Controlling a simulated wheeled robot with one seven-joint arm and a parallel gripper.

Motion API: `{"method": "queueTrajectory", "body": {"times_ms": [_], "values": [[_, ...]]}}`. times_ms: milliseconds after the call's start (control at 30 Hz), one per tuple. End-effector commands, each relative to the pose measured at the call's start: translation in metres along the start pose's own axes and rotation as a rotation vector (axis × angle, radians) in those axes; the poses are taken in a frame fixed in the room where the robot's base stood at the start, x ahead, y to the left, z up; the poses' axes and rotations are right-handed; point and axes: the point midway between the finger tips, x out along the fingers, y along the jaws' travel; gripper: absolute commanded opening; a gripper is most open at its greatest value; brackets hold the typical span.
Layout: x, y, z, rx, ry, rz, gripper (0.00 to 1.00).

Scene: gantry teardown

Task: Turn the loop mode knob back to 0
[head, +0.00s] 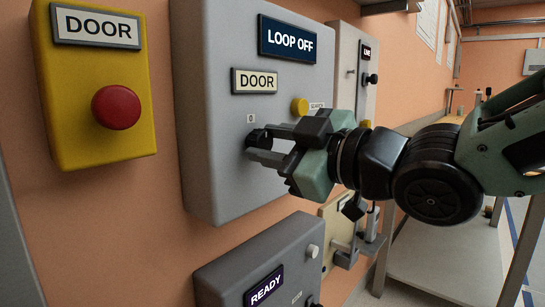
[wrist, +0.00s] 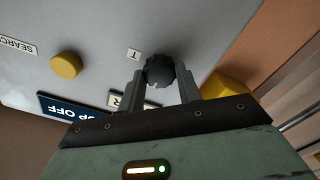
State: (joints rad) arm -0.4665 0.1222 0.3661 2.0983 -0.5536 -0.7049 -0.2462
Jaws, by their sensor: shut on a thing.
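The loop mode knob (wrist: 159,69) is a small black ribbed knob on the grey control box (head: 205,100). My gripper (head: 262,144) is shut on it, with one finger on each side in the wrist view (wrist: 160,84). In the head view my fingers hide most of the knob. I cannot tell surely where the knob's pointer is. The box's dark display (head: 288,39) reads "LOOP OFF", above a "DOOR" plate (head: 254,81).
A yellow box (head: 70,120) with a red button (head: 116,107) is on the wall to the left. A yellow button (head: 299,106) marked "SEARCH" is right of the knob. A grey "READY" box (head: 225,275) is below. A pale bench (head: 440,270) stands at right.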

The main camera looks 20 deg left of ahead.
Motion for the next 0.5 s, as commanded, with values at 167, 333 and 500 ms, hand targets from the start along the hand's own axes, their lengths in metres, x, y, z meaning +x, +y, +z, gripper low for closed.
{"method": "queueTrajectory", "body": {"times_ms": [167, 333, 500], "values": [[-0.0003, -0.001, 0.0015, -0.039, -0.002, -0.001, 0.11], [-0.0003, -0.0005, 0.001, -0.05, -0.002, -0.002, 0.11], [-0.0002, -0.0005, 0.0008, -0.051, -0.002, -0.002, 0.11]]}}
